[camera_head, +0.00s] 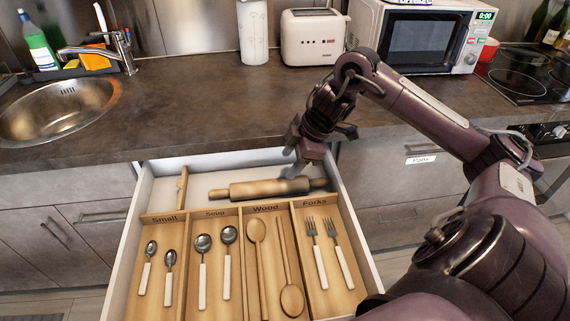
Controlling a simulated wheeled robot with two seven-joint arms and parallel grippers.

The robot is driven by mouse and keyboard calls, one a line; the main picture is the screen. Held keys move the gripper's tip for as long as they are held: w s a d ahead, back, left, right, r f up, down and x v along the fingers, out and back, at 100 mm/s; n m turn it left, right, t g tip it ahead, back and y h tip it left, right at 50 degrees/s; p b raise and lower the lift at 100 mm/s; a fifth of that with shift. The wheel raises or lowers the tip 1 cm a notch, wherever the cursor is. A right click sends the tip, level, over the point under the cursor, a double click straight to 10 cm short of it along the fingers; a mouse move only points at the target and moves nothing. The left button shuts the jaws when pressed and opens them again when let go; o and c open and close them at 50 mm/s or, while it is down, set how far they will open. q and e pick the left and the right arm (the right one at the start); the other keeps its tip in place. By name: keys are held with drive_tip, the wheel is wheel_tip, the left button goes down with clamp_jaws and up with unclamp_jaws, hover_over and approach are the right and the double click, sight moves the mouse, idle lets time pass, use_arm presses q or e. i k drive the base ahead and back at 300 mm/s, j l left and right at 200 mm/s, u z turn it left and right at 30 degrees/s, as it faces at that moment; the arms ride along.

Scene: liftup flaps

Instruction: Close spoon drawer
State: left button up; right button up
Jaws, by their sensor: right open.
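The spoon drawer (135,250) stands pulled out from under the counter. Its wooden tray has compartments labelled Small, Soup, Wood and Forks, with small spoons (147,266), soup spoons (203,268), wooden spoons (257,262) and forks (318,254). A rolling pin (268,189) lies across the back part of the drawer. My right gripper (298,165) is open and points down at the back right of the drawer, above the rolling pin near the counter edge. I cannot tell whether it touches anything. My left gripper is not in view.
The counter (200,115) overhangs the drawer's back. On it stand a sink (60,108), a white canister (252,35), a toaster (313,38) and a microwave (420,42). A stove (525,75) is at the right. Closed cabinet fronts (385,215) flank the drawer.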

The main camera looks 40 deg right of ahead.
sight(152, 215)
drive_tip(key=k+l, duration=0.8)
